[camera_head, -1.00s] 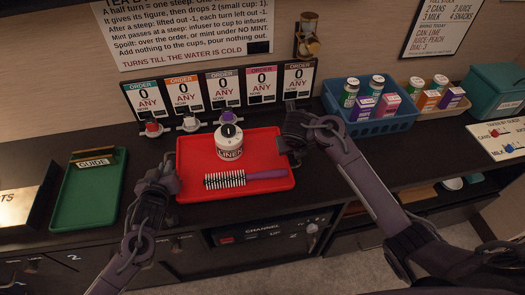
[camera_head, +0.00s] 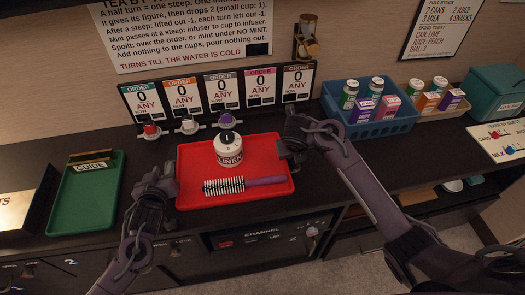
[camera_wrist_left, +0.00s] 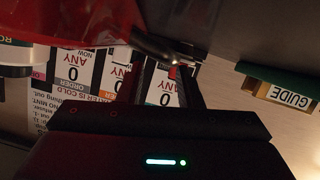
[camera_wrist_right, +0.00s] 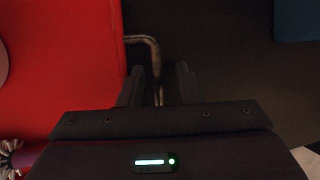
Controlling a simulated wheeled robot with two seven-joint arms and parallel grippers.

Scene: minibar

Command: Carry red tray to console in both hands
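The red tray (camera_head: 195,165) lies on the dark counter. On it are a white labelled jar (camera_head: 229,150) with a dark lid and a purple-handled brush (camera_head: 245,185). My left gripper (camera_head: 166,180) is at the tray's left edge. In the left wrist view its fingers (camera_wrist_left: 165,85) are apart, with a metal handle (camera_wrist_left: 160,48) near their tips. My right gripper (camera_head: 290,146) is at the tray's right edge. In the right wrist view its fingers (camera_wrist_right: 160,85) stand apart on either side of a thin metal handle (camera_wrist_right: 157,62). I cannot tell which thing is the console.
A green tray (camera_head: 75,205) with a GUIDE sign lies at left. A blue basket (camera_head: 372,123) of cans and cartons stands at right. A panel marked CHANNEL (camera_head: 263,233) is below the counter.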

